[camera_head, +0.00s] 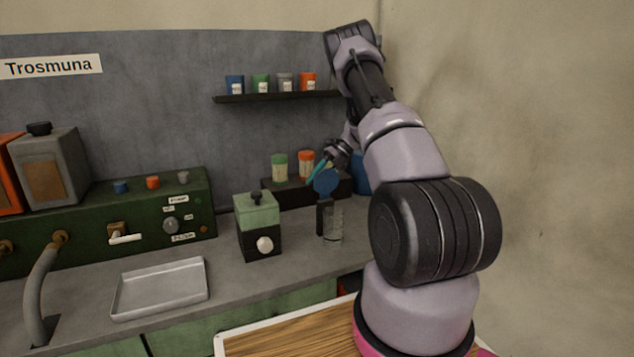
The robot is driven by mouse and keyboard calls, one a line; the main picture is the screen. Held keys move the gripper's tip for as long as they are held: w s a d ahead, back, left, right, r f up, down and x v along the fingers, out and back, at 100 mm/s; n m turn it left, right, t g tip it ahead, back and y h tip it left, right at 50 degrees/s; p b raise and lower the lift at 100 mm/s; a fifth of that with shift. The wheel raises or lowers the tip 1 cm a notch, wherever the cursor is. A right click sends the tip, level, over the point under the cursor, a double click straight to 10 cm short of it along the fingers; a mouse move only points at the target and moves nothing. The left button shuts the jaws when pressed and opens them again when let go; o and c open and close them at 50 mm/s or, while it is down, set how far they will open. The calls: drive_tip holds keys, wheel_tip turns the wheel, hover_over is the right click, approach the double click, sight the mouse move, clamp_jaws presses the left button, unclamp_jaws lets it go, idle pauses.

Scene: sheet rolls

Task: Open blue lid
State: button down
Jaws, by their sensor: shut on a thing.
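The blue lid (326,183) shows as a round disc, tilted up on edge above a clear glass container (333,226) on the counter. A dark upright piece (321,217) stands against the container's left side, just below the lid. Whether the lid is joined to it is too small to tell. My gripper (317,174) has teal fingers and is at the lid's upper left edge, shut on it. The exact contact is small and partly hidden. Another blue object (361,176) stands behind, mostly covered by my arm.
A green-and-black box with a white knob (264,244) stands left of the glass. A metal tray (160,286) lies farther left. A dark riser (290,192) with a green-lidded jar (280,167) and an orange-lidded jar (306,165) is behind. A shelf (275,98) holds small cups.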

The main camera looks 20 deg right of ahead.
idle(0.4)
drive_tip(key=c, duration=0.5)
unclamp_jaws()
drive_tip(key=v, duration=1)
drive_tip(key=shift+w+d+r, duration=0.1)
drive_tip(key=shift+d+r, duration=0.15)
drive_tip(key=shift+d, duration=0.05)
